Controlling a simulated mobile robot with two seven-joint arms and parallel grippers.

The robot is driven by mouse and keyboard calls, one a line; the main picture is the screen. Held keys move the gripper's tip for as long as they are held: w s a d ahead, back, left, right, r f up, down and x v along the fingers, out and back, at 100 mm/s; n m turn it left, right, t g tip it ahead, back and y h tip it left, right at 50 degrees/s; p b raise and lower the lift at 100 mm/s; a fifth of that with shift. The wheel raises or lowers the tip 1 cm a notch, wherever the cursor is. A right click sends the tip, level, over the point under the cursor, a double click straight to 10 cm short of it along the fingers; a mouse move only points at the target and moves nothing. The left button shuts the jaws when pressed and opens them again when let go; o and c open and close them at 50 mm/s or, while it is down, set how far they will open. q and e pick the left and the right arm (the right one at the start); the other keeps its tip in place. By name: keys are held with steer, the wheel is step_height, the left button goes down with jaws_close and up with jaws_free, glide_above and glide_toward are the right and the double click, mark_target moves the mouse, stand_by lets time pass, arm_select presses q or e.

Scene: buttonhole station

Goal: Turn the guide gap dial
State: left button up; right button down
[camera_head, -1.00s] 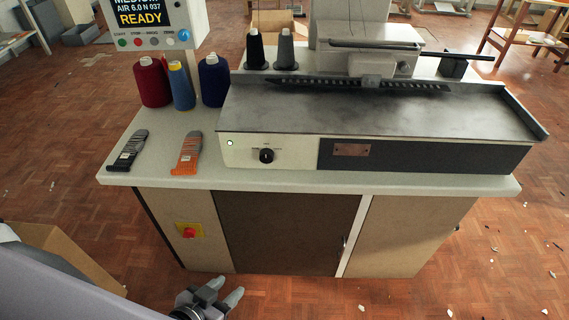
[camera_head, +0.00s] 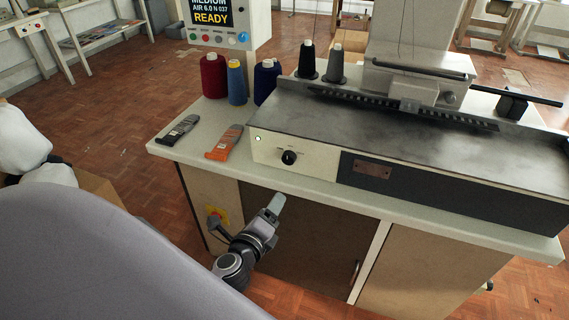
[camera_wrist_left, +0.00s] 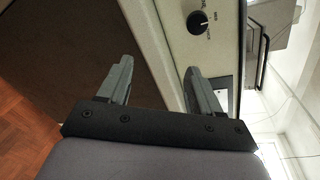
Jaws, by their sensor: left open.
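The guide gap dial (camera_head: 289,157) is a small black knob with a light pointer mark on the cream front panel of the machine. In the left wrist view the dial (camera_wrist_left: 197,21) sits at the upper right, beyond the fingertips, with small label text beside it. My left gripper (camera_head: 274,207) is below and left of the dial in the head view, in front of the cabinet and apart from the dial. In the left wrist view its two grey fingers (camera_wrist_left: 158,75) are spread with nothing between them. My right gripper is not in view.
The counter edge (camera_head: 330,196) juts out between my left gripper and the panel. An orange-handled tool (camera_head: 224,142) and a black one (camera_head: 177,130) lie left of the dial. Thread cones (camera_head: 237,82) stand behind them.

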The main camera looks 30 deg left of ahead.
mark_target(287, 160)
arm_select(q)
steer(key=shift+w+a+r+m+t+y+b, duration=0.1)
steer(key=shift+w+a+r+m+t+y, duration=0.4)
steer(key=shift+w+m, duration=1.3)
steer(key=shift+w+a+r+m+t+h+b, duration=0.15)
steer(key=shift+w+a+r+m, duration=0.45)
steer(key=shift+w+r+m, duration=1.05)
steer(key=shift+w+a+r+m+t+y+b, duration=0.1)
steer(key=shift+w+a+m+t+y, duration=0.35)
steer(key=shift+w+m, duration=1.4)
steer(key=shift+w+a+n, duration=0.1)
steer(key=shift+w+n, duration=0.55)
steer(key=shift+n, duration=0.05)
steer(key=c, duration=1.1)
